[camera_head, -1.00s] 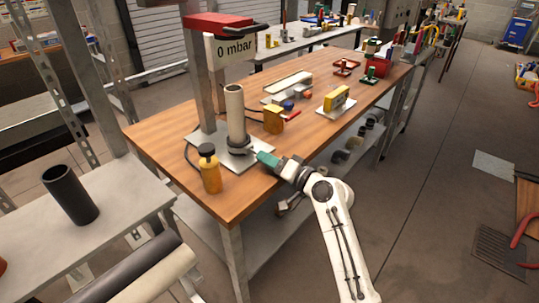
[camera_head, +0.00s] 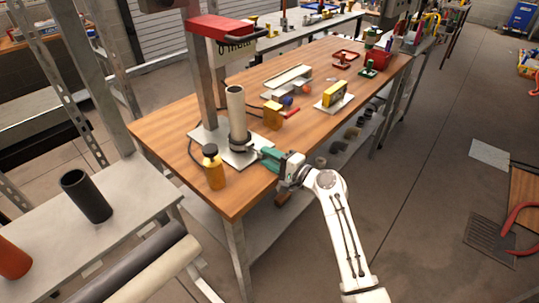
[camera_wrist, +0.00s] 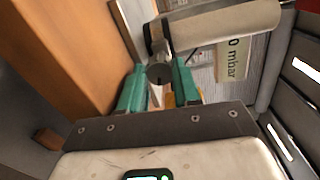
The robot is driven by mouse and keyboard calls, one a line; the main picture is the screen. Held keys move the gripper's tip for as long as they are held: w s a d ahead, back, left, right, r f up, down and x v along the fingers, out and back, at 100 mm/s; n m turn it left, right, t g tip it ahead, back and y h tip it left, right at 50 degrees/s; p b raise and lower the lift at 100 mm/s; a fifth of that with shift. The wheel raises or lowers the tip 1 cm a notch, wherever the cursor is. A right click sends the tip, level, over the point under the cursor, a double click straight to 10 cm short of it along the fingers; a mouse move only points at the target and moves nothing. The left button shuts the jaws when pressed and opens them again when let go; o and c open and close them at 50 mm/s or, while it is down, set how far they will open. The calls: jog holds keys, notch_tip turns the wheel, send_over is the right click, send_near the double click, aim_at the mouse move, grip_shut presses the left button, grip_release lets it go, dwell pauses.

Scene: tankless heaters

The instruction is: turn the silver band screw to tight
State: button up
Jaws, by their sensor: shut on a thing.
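A cream pipe (camera_head: 236,105) stands upright on a white plate (camera_head: 205,139) on the wooden bench, with a dark band (camera_head: 240,144) around its foot. My gripper (camera_head: 258,152) reaches in from the right, its teal fingers at the band. In the wrist view, the round grey head of the band screw (camera_wrist: 160,73) lies between the two teal fingertips of my gripper (camera_wrist: 158,82), and the fingers are shut on it. The pipe (camera_wrist: 225,25) lies just beyond. The screw itself is too small to make out in the head view.
A brass block (camera_head: 272,115) is behind the gripper. The floor (camera_head: 430,200) at right is mostly clear.

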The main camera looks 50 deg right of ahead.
dwell(0.4)
jog(key=o, duration=1)
jog(key=shift+o, duration=0.3)
jog(key=shift+f, duration=0.1)
jog(key=shift+s+f, duration=0.1)
